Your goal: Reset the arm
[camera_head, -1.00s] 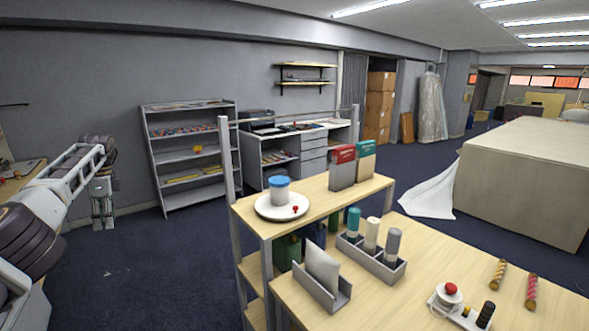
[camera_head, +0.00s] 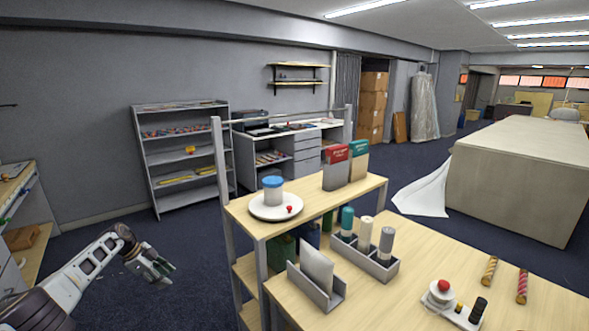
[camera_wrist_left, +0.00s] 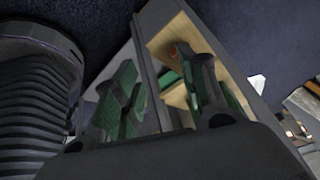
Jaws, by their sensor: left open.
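My left arm (camera_head: 85,278) comes in from the lower left in the head view. Its gripper (camera_head: 160,278) is open and hangs over the dark blue carpet, left of the wooden shelf table and apart from it. In the left wrist view my left gripper (camera_wrist_left: 165,95) shows its two dark fingers spread, with green pads and nothing held between them. Behind the fingers is part of a pale-edged wooden shelf. My right gripper is not in view.
The wooden table (camera_head: 390,290) carries a raised shelf with a white plate (camera_head: 262,212), blue-lidded jar (camera_head: 273,188) and boxes (camera_head: 336,168). A grey bottle rack (camera_head: 372,262) stands below. A grey bookshelf (camera_head: 166,167) is at the wall. Carpet between is clear.

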